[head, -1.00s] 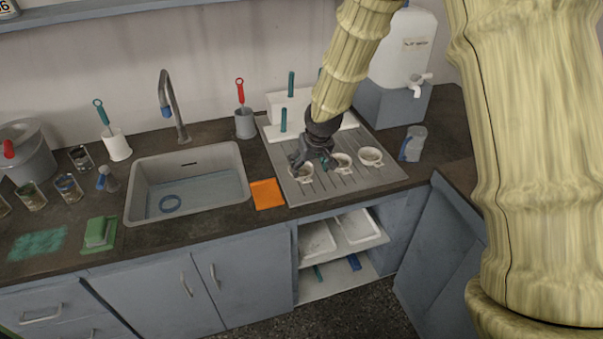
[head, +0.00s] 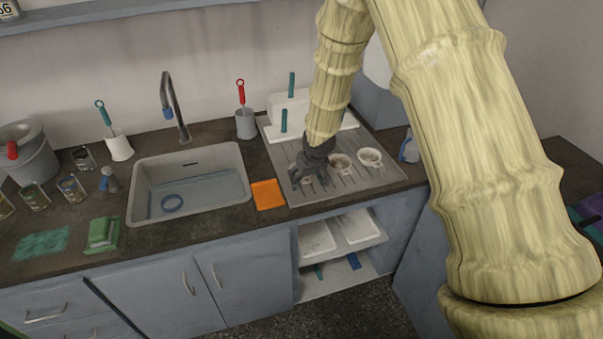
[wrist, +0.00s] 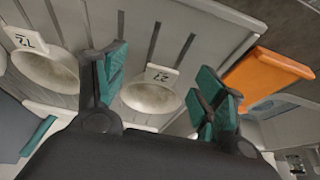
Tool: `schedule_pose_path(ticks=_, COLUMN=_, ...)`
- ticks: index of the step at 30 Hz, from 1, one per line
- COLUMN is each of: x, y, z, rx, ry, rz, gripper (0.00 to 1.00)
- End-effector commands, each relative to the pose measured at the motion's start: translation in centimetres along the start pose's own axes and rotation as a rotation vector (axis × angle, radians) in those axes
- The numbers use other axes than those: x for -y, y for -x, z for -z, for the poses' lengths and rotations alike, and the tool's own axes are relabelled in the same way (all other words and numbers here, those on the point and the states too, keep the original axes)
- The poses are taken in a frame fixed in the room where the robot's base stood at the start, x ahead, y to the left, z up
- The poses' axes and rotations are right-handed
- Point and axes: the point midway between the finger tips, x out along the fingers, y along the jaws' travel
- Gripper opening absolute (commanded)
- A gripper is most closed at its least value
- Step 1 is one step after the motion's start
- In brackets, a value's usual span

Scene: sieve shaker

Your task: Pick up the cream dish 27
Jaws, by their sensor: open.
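The cream dish (wrist: 150,98) shows between my fingers in the wrist view. Its small tag seems to read 27. In the head view it is the leftmost of three dishes on the grey draining board (head: 345,190), mostly hidden by my gripper (head: 306,180). My gripper (wrist: 162,85) is open, with one teal-padded finger on each side of the dish. I cannot tell whether either finger touches it. A second cream dish (wrist: 48,70), with a tag that seems to read 72, lies left of the fingers; it is the middle dish (head: 341,164) in the head view.
A third dish (head: 370,158) sits at the right on the board. An orange cloth (head: 268,194) lies left of the board, beside the sink (head: 190,210). A white rack (head: 297,115) with teal handles stands behind. A grey-blue item (head: 409,150) is at the right.

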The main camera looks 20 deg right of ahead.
Motion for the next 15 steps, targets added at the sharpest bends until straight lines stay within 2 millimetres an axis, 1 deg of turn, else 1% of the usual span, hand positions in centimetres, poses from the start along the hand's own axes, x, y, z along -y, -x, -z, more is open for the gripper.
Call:
schedule_pose_path(ticks=4, x=0.02, y=-0.54, z=0.01, rx=0.0, ry=0.001, rz=0.0, gripper=0.7)
schedule_pose_path(ticks=11, x=0.04, y=-0.61, z=0.01, rx=0.0, ry=0.001, rz=0.0, gripper=0.7)
schedule_pose_path(ticks=14, x=0.04, y=-0.6, z=0.01, rx=0.0, ry=0.001, rz=0.0, gripper=0.54)
schedule_pose_path(ticks=15, x=0.04, y=-0.6, z=0.01, rx=0.0, ry=0.001, rz=0.0, gripper=0.46)
